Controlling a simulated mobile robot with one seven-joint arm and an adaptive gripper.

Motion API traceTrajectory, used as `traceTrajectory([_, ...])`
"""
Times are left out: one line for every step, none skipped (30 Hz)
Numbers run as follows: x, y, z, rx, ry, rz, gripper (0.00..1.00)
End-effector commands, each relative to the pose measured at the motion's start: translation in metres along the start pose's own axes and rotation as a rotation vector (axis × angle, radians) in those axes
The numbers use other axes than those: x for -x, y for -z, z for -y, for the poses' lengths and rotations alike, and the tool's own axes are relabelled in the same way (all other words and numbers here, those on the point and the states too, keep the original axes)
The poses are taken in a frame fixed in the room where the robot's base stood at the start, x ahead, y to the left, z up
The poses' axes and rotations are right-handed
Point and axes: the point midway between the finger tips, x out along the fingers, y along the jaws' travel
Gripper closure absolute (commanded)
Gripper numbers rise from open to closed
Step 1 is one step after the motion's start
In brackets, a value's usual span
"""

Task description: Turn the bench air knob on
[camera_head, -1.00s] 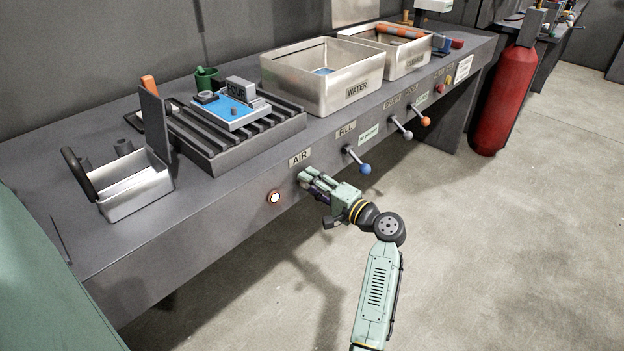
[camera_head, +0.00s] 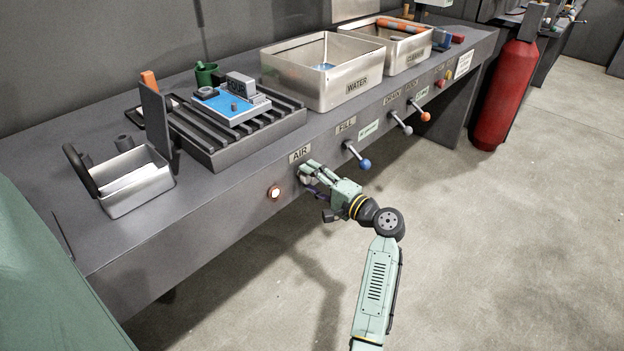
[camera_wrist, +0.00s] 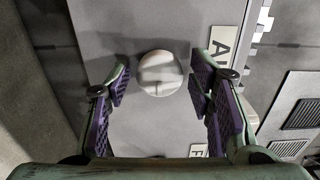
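The air knob (camera_wrist: 160,73) is a round, pale knob with a raised grip bar on the bench front, seen in the wrist view. My gripper (camera_wrist: 160,84) is open, with one purple-padded finger on each side of the knob and a gap visible on both sides. In the head view my gripper (camera_head: 305,177) is at the bench front, just below the AIR label (camera_head: 300,154), and mostly hides the knob. Part of the AIR label (camera_wrist: 222,45) also shows in the wrist view.
A lit round button (camera_head: 273,192) is left of my gripper. A blue-tipped lever (camera_head: 364,164) under the FILL label is close on the right, with grey (camera_head: 407,130) and orange (camera_head: 425,117) levers beyond. Open floor lies in front of the bench (camera_head: 230,210).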

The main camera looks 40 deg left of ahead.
Motion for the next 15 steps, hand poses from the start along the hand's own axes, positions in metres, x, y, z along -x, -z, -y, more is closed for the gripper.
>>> traceTrajectory([0.000, 0.000, 0.000, 0.000, 0.000, 0.000, 0.46])
traceTrajectory([0.000, 0.000, 0.000, 0.001, 0.000, 0.000, 0.46])
traceTrajectory([0.000, 0.000, 0.000, 0.001, 0.000, 0.000, 0.46])
traceTrajectory([0.000, 0.000, 0.000, 0.001, 0.000, 0.000, 0.46])
traceTrajectory([0.000, 0.000, 0.000, 0.001, 0.000, 0.000, 0.46])
traceTrajectory([0.000, 0.000, 0.000, 0.001, 0.000, 0.000, 0.46])
traceTrajectory([0.000, 0.000, 0.000, 0.001, -0.001, 0.000, 0.46])
traceTrajectory([0.000, 0.000, 0.000, 0.001, -0.001, 0.000, 0.46])
traceTrajectory([0.000, 0.000, 0.000, 0.001, -0.001, 0.000, 0.46])
traceTrajectory([0.001, 0.000, 0.000, 0.001, -0.001, 0.000, 0.46])
traceTrajectory([0.003, 0.000, 0.000, 0.001, -0.001, -0.001, 0.46])
traceTrajectory([0.005, 0.001, 0.000, 0.001, 0.000, -0.002, 0.46])
traceTrajectory([0.009, 0.001, 0.000, 0.001, 0.000, -0.002, 0.46])
traceTrajectory([0.013, 0.001, 0.000, 0.001, 0.000, -0.003, 0.46])
traceTrajectory([0.019, 0.001, -0.001, 0.000, 0.000, -0.004, 0.46])
